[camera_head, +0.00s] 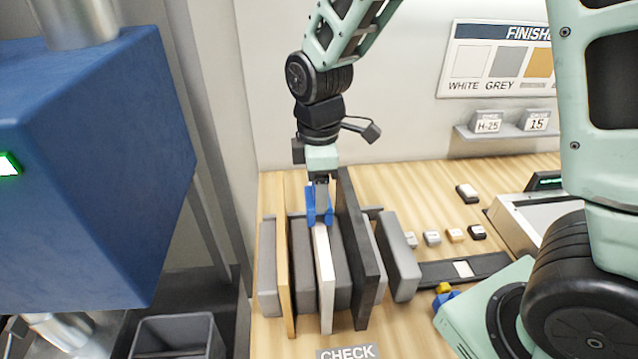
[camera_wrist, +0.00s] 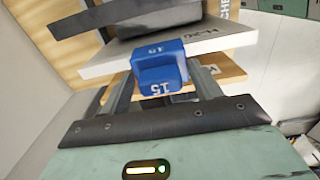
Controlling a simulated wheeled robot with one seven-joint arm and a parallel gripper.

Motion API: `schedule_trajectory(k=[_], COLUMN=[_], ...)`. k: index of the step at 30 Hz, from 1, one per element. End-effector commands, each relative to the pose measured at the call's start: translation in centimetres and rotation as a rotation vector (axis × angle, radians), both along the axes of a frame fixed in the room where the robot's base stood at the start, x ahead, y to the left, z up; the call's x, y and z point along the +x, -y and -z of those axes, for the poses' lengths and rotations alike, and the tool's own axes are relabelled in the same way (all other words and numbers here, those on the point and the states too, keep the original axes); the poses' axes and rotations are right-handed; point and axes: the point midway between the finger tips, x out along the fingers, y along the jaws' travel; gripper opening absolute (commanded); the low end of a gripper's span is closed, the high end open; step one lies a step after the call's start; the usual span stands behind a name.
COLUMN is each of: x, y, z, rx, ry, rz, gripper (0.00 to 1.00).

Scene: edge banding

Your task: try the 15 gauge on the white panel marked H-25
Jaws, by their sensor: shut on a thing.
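The white panel (camera_head: 325,275) stands on edge in a rack among grey, dark and wood-coloured panels. It also shows in the wrist view (camera_wrist: 215,37), with a partly readable H-2 mark on its face. My gripper (camera_head: 321,200) is shut on the blue gauge (camera_wrist: 160,70), which is marked 15. The gauge (camera_head: 311,203) is at the upper far end of the white panel, against or very close to its edge. I cannot tell whether its slot is around the edge, since the gauge body hides that contact.
A dark tall panel (camera_head: 357,250) stands close right of the gripper, and a wood-coloured panel (camera_head: 286,255) to the left. Cards reading H-25 (camera_head: 487,124) and 15 (camera_head: 537,122) sit on a wall shelf. A CHECK label (camera_head: 346,352) is in front.

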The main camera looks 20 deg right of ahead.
Motion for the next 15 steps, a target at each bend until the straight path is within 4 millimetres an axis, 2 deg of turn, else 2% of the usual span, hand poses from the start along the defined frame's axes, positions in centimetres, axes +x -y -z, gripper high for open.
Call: schedule_trajectory(k=[15], x=[0.00], y=[0.00], z=[0.65], rx=[0.000], ry=[0.000], rz=[0.000], gripper=[0.37])
